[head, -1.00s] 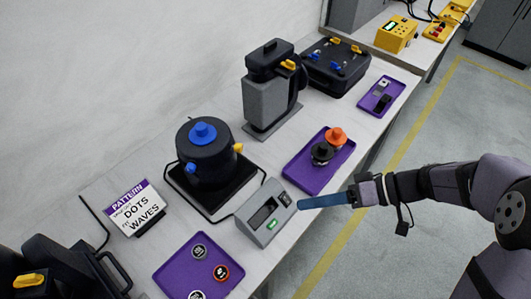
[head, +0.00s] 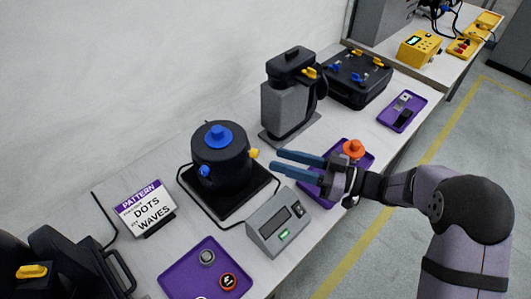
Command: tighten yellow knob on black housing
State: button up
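A round black housing (head: 222,172) stands on a black base, with a blue knob (head: 218,136) on top. A small yellow knob (head: 254,153) sticks out from its right side. My gripper (head: 275,160) has two long blue fingers with a gap between them. It is open and points left at the yellow knob. The fingertips appear just right of the knob; nothing shows between them, and I cannot tell their exact distance from it. Another machine (head: 287,105), grey and black, also carries a yellow knob (head: 309,73) near its top.
A grey device (head: 270,235) with a green light stands below my fingers. A purple tray (head: 307,190) with an orange-topped part (head: 353,148) lies partly behind my gripper. Another purple tray (head: 180,277) holds round pieces. A sign (head: 147,208) stands at left.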

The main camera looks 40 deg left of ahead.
aim_at(254, 153)
jog(key=shift+p+x, duration=0.9)
jog(key=shift+x, duration=1.8)
grip_shut()
